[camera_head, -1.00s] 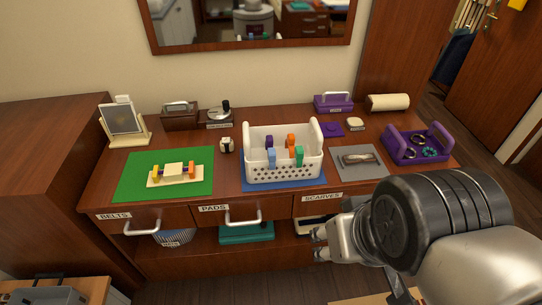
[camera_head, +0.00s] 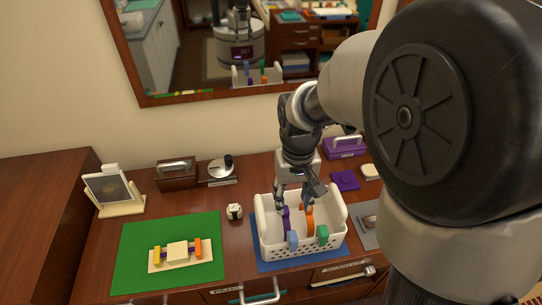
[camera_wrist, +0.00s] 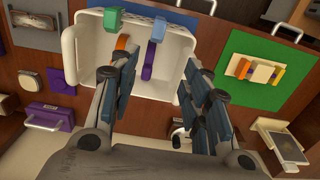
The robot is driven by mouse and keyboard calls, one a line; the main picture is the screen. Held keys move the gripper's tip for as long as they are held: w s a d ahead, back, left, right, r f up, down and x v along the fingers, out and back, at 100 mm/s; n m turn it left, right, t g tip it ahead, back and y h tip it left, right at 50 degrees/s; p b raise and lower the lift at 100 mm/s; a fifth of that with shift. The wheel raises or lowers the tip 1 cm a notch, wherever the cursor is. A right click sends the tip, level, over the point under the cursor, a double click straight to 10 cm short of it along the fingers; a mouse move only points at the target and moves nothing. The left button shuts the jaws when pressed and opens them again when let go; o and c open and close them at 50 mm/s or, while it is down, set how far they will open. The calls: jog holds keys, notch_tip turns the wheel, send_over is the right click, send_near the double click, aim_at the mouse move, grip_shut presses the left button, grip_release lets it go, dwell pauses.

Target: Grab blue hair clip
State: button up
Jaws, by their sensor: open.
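The blue hair clip (camera_head: 292,240) stands at the near wall of the white basket (camera_head: 300,250). In the wrist view the blue clip (camera_wrist: 158,30) is near the top, beyond a purple clip (camera_wrist: 148,62). My gripper (camera_head: 299,196) is open and empty above the far part of the basket. In the wrist view its fingers (camera_wrist: 150,76) straddle the line of the purple and blue clips, apart from the blue one. In the head view the purple clip (camera_head: 286,218) and an orange clip (camera_head: 308,218) stand below the fingers. A green clip (camera_head: 322,234) is right of the blue one.
The basket walls and raised end handles surround the clips closely. A green mat (camera_head: 135,262) with a cream tray (camera_head: 178,268) lies to the left. A small white-and-dark item (camera_head: 235,211) stands beside the basket. A mirror (camera_head: 150,85) hangs behind.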

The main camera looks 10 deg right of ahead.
aim_at(293, 234)
jog(key=f+b, duration=0.1)
jog(key=f, duration=0.2)
jog(key=f+b, duration=0.1)
jog(key=f, duration=0.3)
jog(key=f+b, duration=0.2)
jog(key=f, duration=0.2)
jog(key=shift+s+f, duration=0.25)
jog(key=shift+s, duration=0.05)
jog(key=f, duration=0.1)
jog(key=f+b, duration=0.1)
jog(key=f, duration=0.1)
jog(key=f+b, duration=0.1)
jog(key=f, duration=0.1)
jog(key=shift+s+d+f, duration=0.15)
jog(key=shift+s+d, duration=0.15)
jog(key=shift+s, duration=0.05)
jog(key=shift+c, duration=0.4)
grip_shut()
